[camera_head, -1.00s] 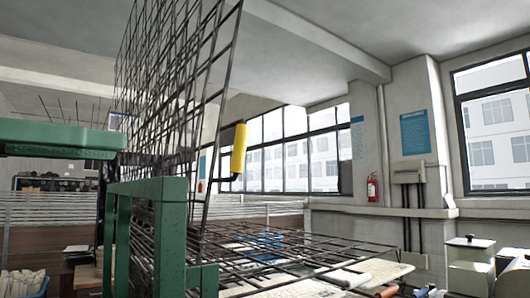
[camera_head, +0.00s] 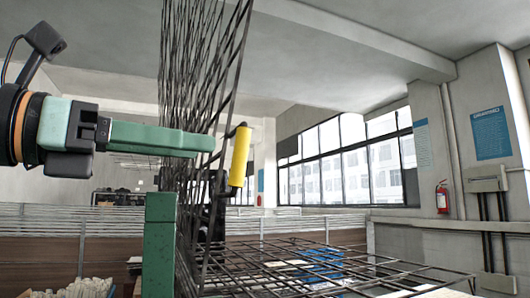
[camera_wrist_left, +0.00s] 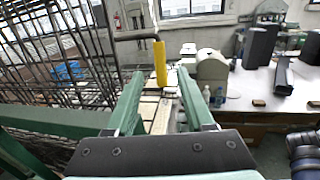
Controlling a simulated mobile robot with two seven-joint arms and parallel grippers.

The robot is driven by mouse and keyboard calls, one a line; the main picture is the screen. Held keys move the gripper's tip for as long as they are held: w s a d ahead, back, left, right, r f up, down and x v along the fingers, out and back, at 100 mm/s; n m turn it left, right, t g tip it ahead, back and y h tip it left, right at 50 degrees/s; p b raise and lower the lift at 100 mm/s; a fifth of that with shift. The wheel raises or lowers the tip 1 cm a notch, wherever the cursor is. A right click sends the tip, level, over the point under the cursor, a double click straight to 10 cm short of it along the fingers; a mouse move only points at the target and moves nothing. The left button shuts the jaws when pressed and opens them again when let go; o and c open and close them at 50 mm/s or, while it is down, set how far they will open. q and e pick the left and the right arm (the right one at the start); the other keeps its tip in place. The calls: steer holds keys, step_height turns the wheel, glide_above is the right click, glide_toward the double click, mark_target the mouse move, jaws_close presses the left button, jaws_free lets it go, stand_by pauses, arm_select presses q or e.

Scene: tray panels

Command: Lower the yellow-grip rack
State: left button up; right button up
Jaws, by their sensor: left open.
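The yellow-grip rack (camera_head: 205,60) is a black wire grid standing nearly upright in the middle of the head view. Its yellow grip (camera_head: 238,156) sits on a short dark bar at the rack's right edge, tilted slightly. My left gripper (camera_head: 212,142) reaches in from the left, its green fingers pointing at the grip. In the left wrist view, the yellow grip (camera_wrist_left: 160,63) stands between the lines of the two open green fingers (camera_wrist_left: 159,85), around or just beyond the tips; contact cannot be told. My right gripper is not in view.
A green post (camera_head: 160,235) stands below my left gripper. Lowered wire racks (camera_head: 330,268) spread at lower right, with papers on them. The left wrist view shows a white table (camera_wrist_left: 250,85) with bottles and dark boxes. A fire extinguisher (camera_head: 442,196) hangs on the far wall.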

mark_target(243, 154)
arm_select(q)
steer(key=p+x, duration=0.2)
steer(key=x, duration=0.8)
steer(key=shift+w+d+f, duration=0.1)
steer(key=shift+d, duration=0.15)
jaws_close()
stand_by(0.9)
